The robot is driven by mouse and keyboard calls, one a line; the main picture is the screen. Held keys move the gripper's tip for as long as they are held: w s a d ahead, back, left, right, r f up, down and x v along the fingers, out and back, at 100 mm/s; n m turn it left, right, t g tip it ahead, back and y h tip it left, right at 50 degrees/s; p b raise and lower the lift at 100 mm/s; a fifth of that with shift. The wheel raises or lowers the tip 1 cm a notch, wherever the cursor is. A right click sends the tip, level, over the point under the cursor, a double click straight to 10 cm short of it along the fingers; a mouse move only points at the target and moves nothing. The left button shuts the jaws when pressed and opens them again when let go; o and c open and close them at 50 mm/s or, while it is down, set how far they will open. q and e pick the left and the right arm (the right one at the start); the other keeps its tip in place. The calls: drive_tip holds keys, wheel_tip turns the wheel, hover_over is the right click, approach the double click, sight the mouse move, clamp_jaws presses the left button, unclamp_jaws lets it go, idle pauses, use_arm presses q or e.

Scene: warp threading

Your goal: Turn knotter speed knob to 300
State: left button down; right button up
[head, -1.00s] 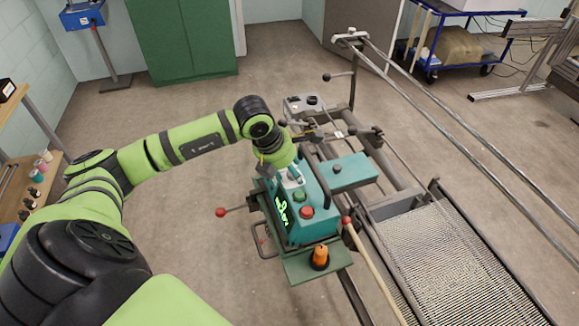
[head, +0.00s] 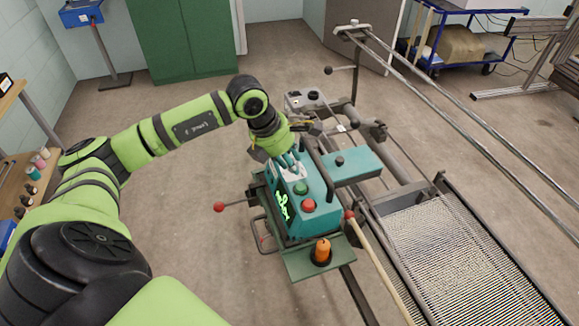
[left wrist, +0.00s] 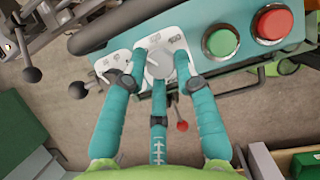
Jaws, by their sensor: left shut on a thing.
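The teal knotter unit (head: 318,203) stands on the machine frame, with a green button (head: 301,187) and a red button (head: 308,205) on top. The left wrist view shows a grey knob (left wrist: 158,66) on a white dial plate (left wrist: 176,42) with small marks; its reading is too small to tell. My left gripper (head: 287,163) is on top of the unit. Its teal fingers (left wrist: 157,75) are shut around the knob. In the head view the hand hides the knob. My right gripper is in neither view.
The green button (left wrist: 220,42) and red button (left wrist: 273,25) are right of the fingers in the wrist view. An orange spool (head: 322,250) stands at the unit's front. Red-tipped levers (head: 219,207) stick out beside it. Warp threads (head: 455,255) stretch to the right.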

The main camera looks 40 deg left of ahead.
use_arm(q)
drive_tip(key=m+b, duration=0.1)
drive_tip(key=m+h+b, duration=0.1)
drive_tip(key=m+b, duration=0.1)
drive_tip(key=shift+w+f+m+g, duration=0.1)
drive_tip(key=shift+w+m+g, duration=0.05)
drive_tip(key=shift+m+g, duration=0.15)
drive_tip(key=shift+w+a+m+g+h+b, duration=0.1)
drive_tip(key=shift+m+g+h+b, duration=0.4)
drive_tip(key=shift+m+b, duration=0.85)
drive_tip(key=shift+m+p, duration=0.35)
drive_tip(key=shift+m, duration=0.1)
drive_tip(key=c, duration=1)
unclamp_jaws()
drive_tip(key=v, duration=1.2)
drive_tip(key=shift+w+r, duration=0.15)
drive_tip(key=shift+r, duration=0.1)
